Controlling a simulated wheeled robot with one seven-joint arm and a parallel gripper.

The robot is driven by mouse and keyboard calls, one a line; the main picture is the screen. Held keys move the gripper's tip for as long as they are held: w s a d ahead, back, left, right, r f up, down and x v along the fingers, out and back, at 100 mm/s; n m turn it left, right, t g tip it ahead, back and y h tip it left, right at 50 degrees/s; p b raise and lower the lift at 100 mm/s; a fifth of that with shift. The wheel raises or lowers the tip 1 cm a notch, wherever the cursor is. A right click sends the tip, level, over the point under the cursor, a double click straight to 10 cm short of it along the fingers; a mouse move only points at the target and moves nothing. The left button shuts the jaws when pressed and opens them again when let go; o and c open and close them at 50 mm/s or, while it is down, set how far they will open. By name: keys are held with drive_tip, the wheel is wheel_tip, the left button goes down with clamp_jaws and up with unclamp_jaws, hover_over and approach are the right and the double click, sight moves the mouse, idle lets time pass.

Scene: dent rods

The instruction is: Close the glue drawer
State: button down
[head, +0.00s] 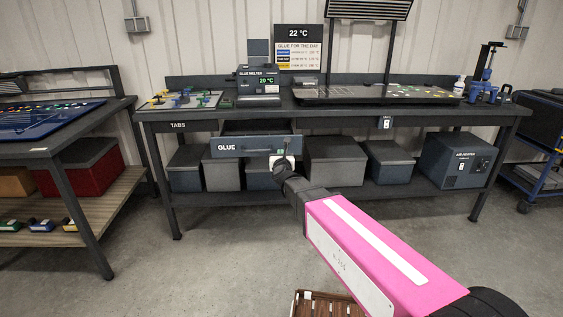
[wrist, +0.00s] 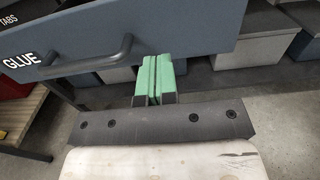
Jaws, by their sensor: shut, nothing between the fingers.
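The glue drawer (head: 252,146) is pulled out from under the workbench, and its open top shows in the head view. Its grey-blue front, with the GLUE label and a dark bar handle, fills the upper left of the wrist view (wrist: 190,28). My gripper (wrist: 154,72) has green fingers pressed together with nothing between them. The fingertips are at the lower edge of the drawer front, right of the handle (wrist: 88,60). In the head view my gripper (head: 279,153) is at the drawer front's right end. I cannot tell whether it touches the front.
The workbench (head: 420,117) carries the glue melter (head: 258,80) and a tool tray. The TABS drawer (head: 178,126) is left of the glue drawer. Grey bins (head: 335,160) and the air heater (head: 455,160) stand on the lower shelf. Floor in front is mostly clear, with a wooden crate (head: 325,305) near my base.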

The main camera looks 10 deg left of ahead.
sight(279, 147)
drive_tip(key=x, duration=0.5)
drive_tip(key=shift+w, duration=0.1)
drive_tip(key=x, duration=2.2)
drive_tip(key=shift+w+d, duration=0.1)
drive_tip(key=shift+w, duration=0.1)
drive_tip(key=shift+w+r, duration=0.1)
drive_tip(key=shift+w, duration=0.75)
